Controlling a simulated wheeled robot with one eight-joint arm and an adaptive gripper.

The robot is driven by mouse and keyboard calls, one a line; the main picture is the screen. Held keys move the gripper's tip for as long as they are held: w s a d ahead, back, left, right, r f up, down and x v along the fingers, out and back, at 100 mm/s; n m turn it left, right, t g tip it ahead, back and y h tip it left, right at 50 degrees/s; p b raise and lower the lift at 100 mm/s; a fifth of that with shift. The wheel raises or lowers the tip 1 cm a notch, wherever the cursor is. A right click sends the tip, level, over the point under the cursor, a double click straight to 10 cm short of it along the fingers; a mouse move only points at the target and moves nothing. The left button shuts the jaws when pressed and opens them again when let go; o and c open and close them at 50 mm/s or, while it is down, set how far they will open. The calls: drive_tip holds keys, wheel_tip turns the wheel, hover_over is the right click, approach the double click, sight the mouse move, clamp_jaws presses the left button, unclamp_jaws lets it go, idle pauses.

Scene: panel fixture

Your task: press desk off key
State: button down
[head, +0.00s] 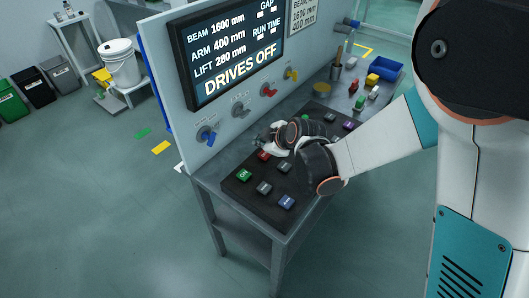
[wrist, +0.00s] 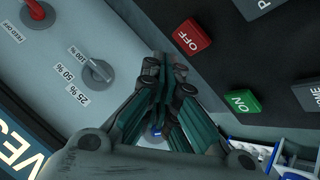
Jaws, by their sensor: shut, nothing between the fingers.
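The red OFF key (wrist: 192,36) stands on the dark key panel (wrist: 215,68) in the wrist view. In the head view the red key (head: 263,155) shows just in front of my gripper (head: 266,139). My gripper is shut and empty. In the wrist view its closed fingers (wrist: 163,66) lie left of the OFF key, over the grey strip beside the dark panel, apart from the key in the picture. Their height above the surface is hard to tell. The green ON key (wrist: 242,103) is lower right of the OFF key and also shows in the head view (head: 243,175).
Grey keys (head: 264,188) and a blue key (head: 287,202) share the panel. The upright board carries several rotary knobs (head: 206,135) and a screen (head: 235,50) reading DRIVES OFF. A blue bin (head: 386,68) and small blocks stand at the bench's far end.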

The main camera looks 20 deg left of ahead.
sight(264, 155)
drive_tip(key=shift+r+p, duration=1)
drive_tip(key=shift+r, duration=0.8)
drive_tip(key=w+d+r+m+t+h, duration=0.1)
drive_tip(key=d+r+m, duration=0.45)
drive_tip(key=d, duration=0.55)
drive_tip(key=w+d+r+m+t+h, duration=0.1)
drive_tip(key=d+r+m+t, duration=0.1)
drive_tip(key=d+r+m, duration=0.6)
drive_tip(key=s+d+m+g+h, duration=0.1)
drive_tip(key=s+d+m+h, duration=0.1)
drive_tip(key=s+d, duration=0.7)
drive_tip(key=s+d+r+m+g+h, duration=0.1)
drive_tip(key=s+d+m+h, duration=0.2)
drive_tip(key=s+d, duration=0.6)
drive_tip(key=s, duration=0.6)
drive_tip(key=shift+s+r, duration=0.15)
drive_tip(key=shift+s, duration=0.15)
drive_tip(key=shift+d, duration=0.1)
